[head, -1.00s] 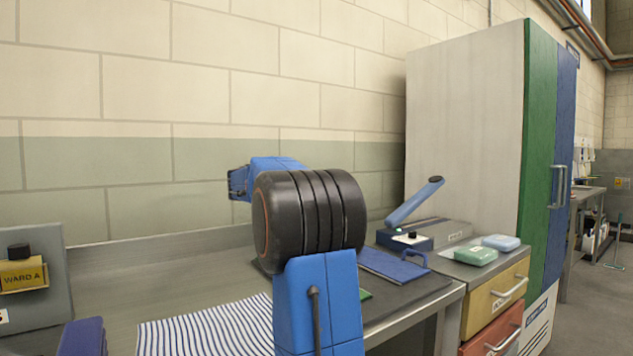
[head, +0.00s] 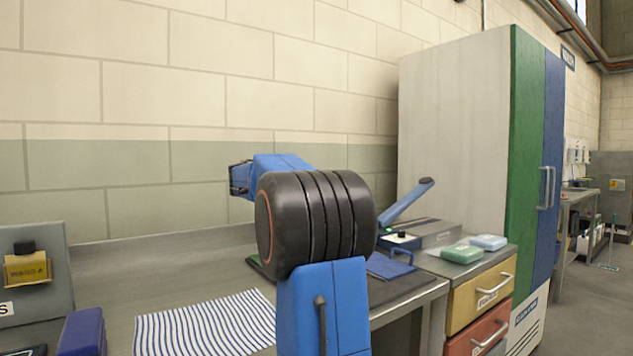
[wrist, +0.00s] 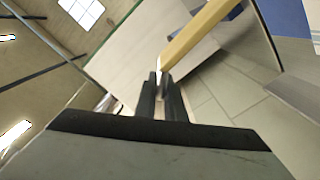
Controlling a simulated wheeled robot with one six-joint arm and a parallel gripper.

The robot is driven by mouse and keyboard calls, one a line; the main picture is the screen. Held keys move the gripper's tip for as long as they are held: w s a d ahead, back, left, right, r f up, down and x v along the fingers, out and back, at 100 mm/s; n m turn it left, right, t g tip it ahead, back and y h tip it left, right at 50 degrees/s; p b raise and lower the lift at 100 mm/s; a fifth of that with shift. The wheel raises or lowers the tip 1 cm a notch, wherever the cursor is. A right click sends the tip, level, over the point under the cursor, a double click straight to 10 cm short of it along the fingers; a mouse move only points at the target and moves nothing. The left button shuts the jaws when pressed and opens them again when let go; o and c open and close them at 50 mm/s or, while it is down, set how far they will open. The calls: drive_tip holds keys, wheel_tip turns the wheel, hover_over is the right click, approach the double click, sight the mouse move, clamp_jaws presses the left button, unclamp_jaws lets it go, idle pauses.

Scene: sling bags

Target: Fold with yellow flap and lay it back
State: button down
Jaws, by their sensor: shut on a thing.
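A yellow strip (wrist: 200,32) runs from my fingertips to the upper right in the wrist view. It looks like part of the fold with the yellow flap, but only this strip shows. My gripper (wrist: 162,84) is shut with the near end of the strip at its tips. The rest of the fold cannot be made out. In the head view my black and blue arm covers the middle of the bench, and neither my fingertips nor the held thing shows.
The steel bench holds a striped cloth (head: 205,326), a dark blue case (head: 82,333) and a yellow WARD A holder (head: 27,268). To the right stand a blue-levered device (head: 405,203), a drawer unit (head: 482,295) with green and pale blue packs, and a tall cabinet (head: 455,130).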

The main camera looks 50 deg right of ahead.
drive_tip(key=s+a+f+m, duration=0.2)
drive_tip(key=s+a+m, duration=0.15)
drive_tip(key=s, duration=0.65)
drive_tip(key=s+a+f+m, duration=0.25)
drive_tip(key=s+m, duration=0.25)
drive_tip(key=s, duration=0.4)
drive_tip(key=s+a+f+m, duration=0.3)
drive_tip(key=s+f+m, duration=0.3)
drive_tip(key=s+f, duration=0.4)
drive_tip(key=shift+s+a+f, duration=0.25)
drive_tip(key=shift+s+f, duration=0.1)
drive_tip(key=shift+f, duration=1.6)
drive_tip(key=c, duration=1.8)
unclamp_jaws()
drive_tip(key=shift+c, duration=0.2)
drive_tip(key=shift+a, duration=0.1)
drive_tip(key=v, duration=1.7)
drive_tip(key=shift+w, duration=0.2)
